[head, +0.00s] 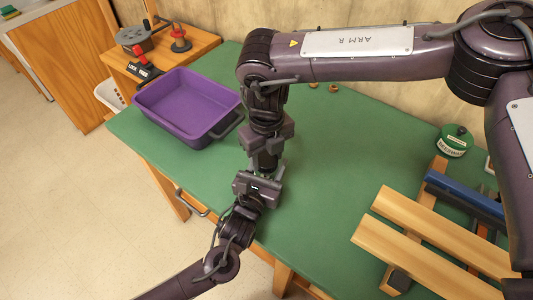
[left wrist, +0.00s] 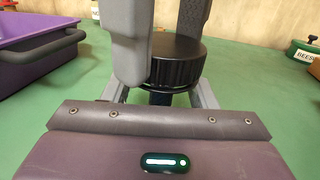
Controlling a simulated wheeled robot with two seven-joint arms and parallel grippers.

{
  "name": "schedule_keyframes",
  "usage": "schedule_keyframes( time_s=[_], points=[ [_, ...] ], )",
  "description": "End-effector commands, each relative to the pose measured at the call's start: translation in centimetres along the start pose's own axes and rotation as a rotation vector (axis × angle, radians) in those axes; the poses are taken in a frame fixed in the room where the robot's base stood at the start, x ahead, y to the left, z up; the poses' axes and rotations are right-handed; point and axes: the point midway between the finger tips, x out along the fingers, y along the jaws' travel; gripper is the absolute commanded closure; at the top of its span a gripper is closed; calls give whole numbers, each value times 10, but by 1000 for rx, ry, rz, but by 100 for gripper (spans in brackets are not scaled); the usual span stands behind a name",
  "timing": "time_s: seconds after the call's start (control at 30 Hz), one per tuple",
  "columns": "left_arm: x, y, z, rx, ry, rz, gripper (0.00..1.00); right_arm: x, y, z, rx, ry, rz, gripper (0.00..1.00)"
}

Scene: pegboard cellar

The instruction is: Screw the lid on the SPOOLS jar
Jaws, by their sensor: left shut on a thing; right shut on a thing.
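A black lid with a ridged rim (left wrist: 176,66) shows in the left wrist view, level and close ahead. My right gripper (head: 267,160) comes down from above, its dark fingers shut on the lid from two sides. My left gripper (head: 262,176) reaches in low from the front, and its light grey fingers are shut on the jar just under the lid. The jar is almost wholly hidden by the grippers and the lid. Its SPOOLS label is not visible, and I cannot tell how the lid sits on its threads.
A purple bin (head: 172,117) stands on the green bench (head: 325,150) to the left. A green beeswax tin (head: 453,142) stands at the right, behind wooden slats (head: 420,245) and a blue bar (head: 465,195). Small brown rings (head: 334,88) lie at the back.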

Motion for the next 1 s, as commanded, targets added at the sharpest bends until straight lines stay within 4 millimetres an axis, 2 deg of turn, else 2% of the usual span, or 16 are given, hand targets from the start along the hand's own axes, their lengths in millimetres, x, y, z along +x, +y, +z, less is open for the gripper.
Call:
schedule_keyframes(
  time_s=[0.07,0.1,0.3,0.57,0.67,0.77,1.0],
  points=[
    [0,0,0,0,0,0,100,0,0,0,0,0,0,79],
    [0,0,0,0,0,0,100,0,0,0,0,0,0,50],
    [0,0,0,0,0,0,100,0,0,0,0,0,0,26],
    [0,0,0,0,0,0,100,-1,0,0,0,0,0,26],
    [0,0,0,0,0,0,100,-8,0,1,0,-2,1,26],
    [0,0,0,0,0,0,100,-22,0,1,0,-3,0,26],
    [0,0,0,0,1,0,100,-74,-1,1,0,-4,-1,26]
  ],
)
